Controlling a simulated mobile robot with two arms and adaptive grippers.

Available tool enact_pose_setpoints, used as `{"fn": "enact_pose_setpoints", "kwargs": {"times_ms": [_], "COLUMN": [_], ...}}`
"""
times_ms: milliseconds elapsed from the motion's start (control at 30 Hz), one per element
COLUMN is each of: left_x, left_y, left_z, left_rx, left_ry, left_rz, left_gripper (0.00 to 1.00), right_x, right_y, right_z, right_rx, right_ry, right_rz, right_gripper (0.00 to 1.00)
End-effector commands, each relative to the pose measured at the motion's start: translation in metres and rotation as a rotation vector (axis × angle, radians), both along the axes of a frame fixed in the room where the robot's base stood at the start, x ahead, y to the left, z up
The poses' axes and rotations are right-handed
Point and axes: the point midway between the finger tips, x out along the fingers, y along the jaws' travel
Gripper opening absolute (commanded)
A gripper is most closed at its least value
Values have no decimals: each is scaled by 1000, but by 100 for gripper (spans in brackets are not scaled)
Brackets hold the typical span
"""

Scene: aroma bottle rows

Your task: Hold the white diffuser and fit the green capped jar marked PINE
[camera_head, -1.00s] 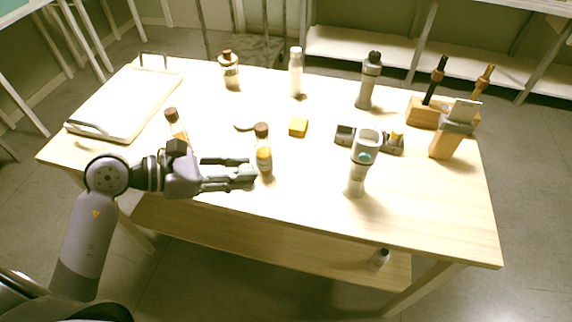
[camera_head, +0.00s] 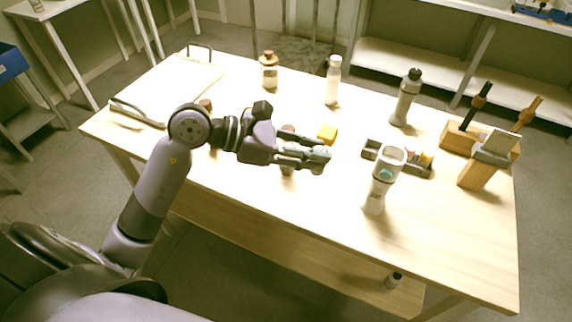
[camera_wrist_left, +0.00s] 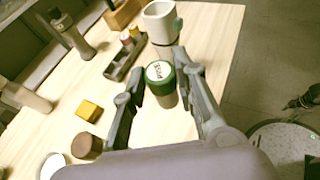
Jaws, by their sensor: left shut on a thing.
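The white diffuser (camera_head: 376,192) stands upright on the table, with a wide open cup top and a teal spot on its side. It also shows at the top of the left wrist view (camera_wrist_left: 160,24). My left gripper (camera_head: 322,158) is shut on the green capped jar (camera_wrist_left: 160,73), left of the diffuser and apart from it. The jar's cap has a white top with dark lettering that I cannot read surely. In the head view the fingers mostly hide the jar. My right gripper is not in view.
A grey tray with small capped jars (camera_head: 418,168) sits just behind the diffuser. A yellow block (camera_head: 327,134) lies behind my gripper. A brown-capped bottle (camera_head: 288,171) is partly hidden below it. Taller bottles (camera_head: 333,82) (camera_head: 405,100) stand farther back. The front table strip is clear.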

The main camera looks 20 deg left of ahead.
Motion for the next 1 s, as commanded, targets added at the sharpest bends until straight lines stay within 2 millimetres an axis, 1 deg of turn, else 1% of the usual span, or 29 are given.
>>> {"fn": "enact_pose_setpoints", "kwargs": {"times_ms": [33, 167, 300, 500, 600, 700, 800, 867, 1000], "left_x": [9, 27, 44, 61, 66, 70, 71, 71, 71], "left_y": [-10, -36, -65, -103, -117, -125, -129, -130, -130], "left_z": [12, 35, 63, 100, 114, 123, 126, 124, 113], "left_rx": [1, 0, -2, -3, -4, -7, -7, -8, -8], "left_ry": [-9, -4, 1, 10, 14, 17, 19, 20, 22], "left_rz": [-17, -62, -109, -159, -172, -177, -179, -179, -179], "left_gripper": [8, 8, 8, 8, 8, 8, 8, 8, 8], "right_x": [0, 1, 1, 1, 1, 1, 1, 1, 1], "right_y": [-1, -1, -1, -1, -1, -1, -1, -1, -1], "right_z": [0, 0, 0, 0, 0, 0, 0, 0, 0], "right_rx": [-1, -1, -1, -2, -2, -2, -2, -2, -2], "right_ry": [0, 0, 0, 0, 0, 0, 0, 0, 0], "right_rz": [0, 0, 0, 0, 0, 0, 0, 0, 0], "right_gripper": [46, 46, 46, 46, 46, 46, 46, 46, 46]}}
